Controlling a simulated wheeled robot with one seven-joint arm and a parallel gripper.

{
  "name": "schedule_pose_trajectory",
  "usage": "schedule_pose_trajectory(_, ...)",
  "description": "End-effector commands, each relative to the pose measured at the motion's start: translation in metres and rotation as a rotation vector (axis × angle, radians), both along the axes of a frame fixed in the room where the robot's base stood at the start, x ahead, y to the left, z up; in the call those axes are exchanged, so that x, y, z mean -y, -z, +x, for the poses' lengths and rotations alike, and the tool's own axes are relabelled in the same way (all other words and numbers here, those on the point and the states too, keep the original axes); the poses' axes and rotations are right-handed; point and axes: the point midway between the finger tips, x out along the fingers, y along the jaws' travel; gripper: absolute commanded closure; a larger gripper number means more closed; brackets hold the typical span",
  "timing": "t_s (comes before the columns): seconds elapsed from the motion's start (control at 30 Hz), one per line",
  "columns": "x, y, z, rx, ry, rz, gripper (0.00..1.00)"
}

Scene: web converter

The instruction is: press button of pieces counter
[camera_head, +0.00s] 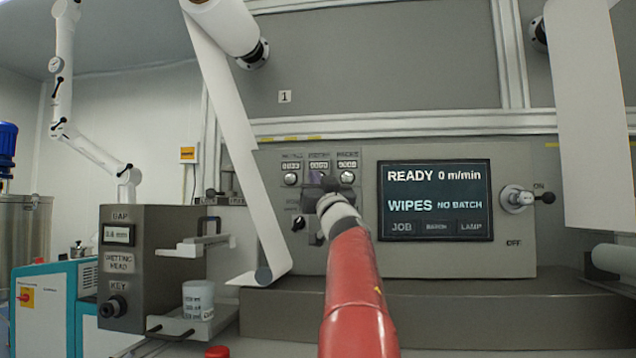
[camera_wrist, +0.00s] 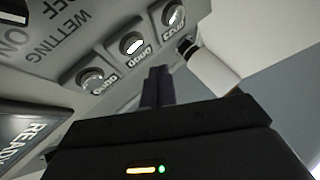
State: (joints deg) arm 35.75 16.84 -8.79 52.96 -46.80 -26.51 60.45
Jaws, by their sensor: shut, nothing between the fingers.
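The pieces counter (camera_head: 347,166) is the rightmost of three small counters on the grey panel in the head view, with a round pale button below its number window. In the wrist view, which is turned over, it appears to be the counter nearest the screen (camera_wrist: 92,80). My gripper (camera_head: 328,184) is at the panel, in front of the middle counter's lower part, and hides some of it. In the wrist view the fingers (camera_wrist: 157,85) are together and empty, beside the row of counters. I cannot tell whether they touch the panel.
The display (camera_head: 435,200) reads READY 0 m/min and stands right of the counters. A lever switch (camera_head: 518,198) is farther right. A white web (camera_head: 235,130) runs down left of the counters. A small knob (camera_head: 298,223) sits below them. The wetting head box (camera_head: 125,265) stands left.

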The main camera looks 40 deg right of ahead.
Motion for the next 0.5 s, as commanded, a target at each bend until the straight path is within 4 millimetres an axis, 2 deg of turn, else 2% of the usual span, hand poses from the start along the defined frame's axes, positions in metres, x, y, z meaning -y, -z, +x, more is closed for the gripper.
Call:
schedule_pose_trajectory(0.23, -0.019, 0.002, -0.016, 0.001, -0.001, 0.000, 1.00)
schedule_pose_trajectory(0.5, -0.023, 0.001, -0.020, -0.001, -0.001, 0.001, 1.00)
